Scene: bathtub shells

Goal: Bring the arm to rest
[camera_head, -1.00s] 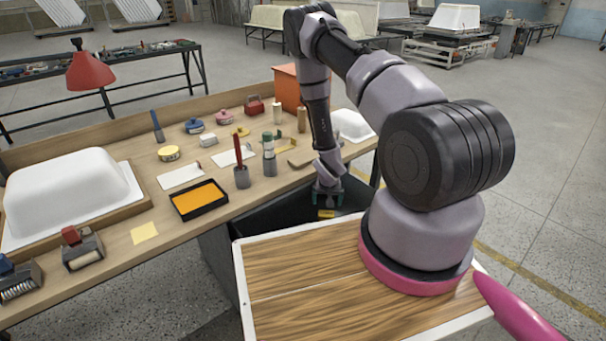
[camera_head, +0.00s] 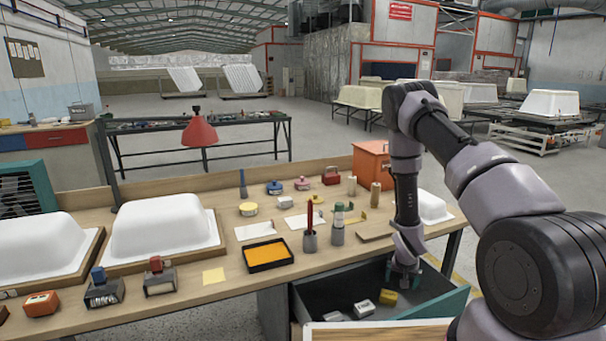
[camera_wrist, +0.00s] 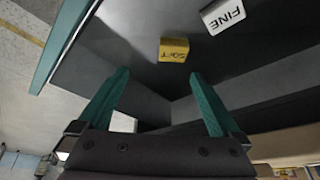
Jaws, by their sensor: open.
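My gripper (camera_head: 403,278) hangs down at the open drawer (camera_head: 438,306) under the workbench. Its two teal fingers (camera_wrist: 160,75) are spread apart in the wrist view, with nothing between them. A yellow block (camera_head: 388,297) lies in the drawer beside the gripper. In the wrist view this block (camera_wrist: 174,50) reads "SOFT" and lies beyond the fingertips, apart from them. A white block (camera_wrist: 223,16) marked "FINE" lies next to it. The head view shows white blocks (camera_head: 364,308) on the drawer floor.
The workbench (camera_head: 222,291) carries white tub shells (camera_head: 160,225), an orange tray (camera_head: 268,253), stamps (camera_head: 160,278) and cups with tools. An orange box (camera_head: 371,163) stands behind my arm. The drawer's teal front (camera_head: 440,313) and walls surround the blocks near my gripper.

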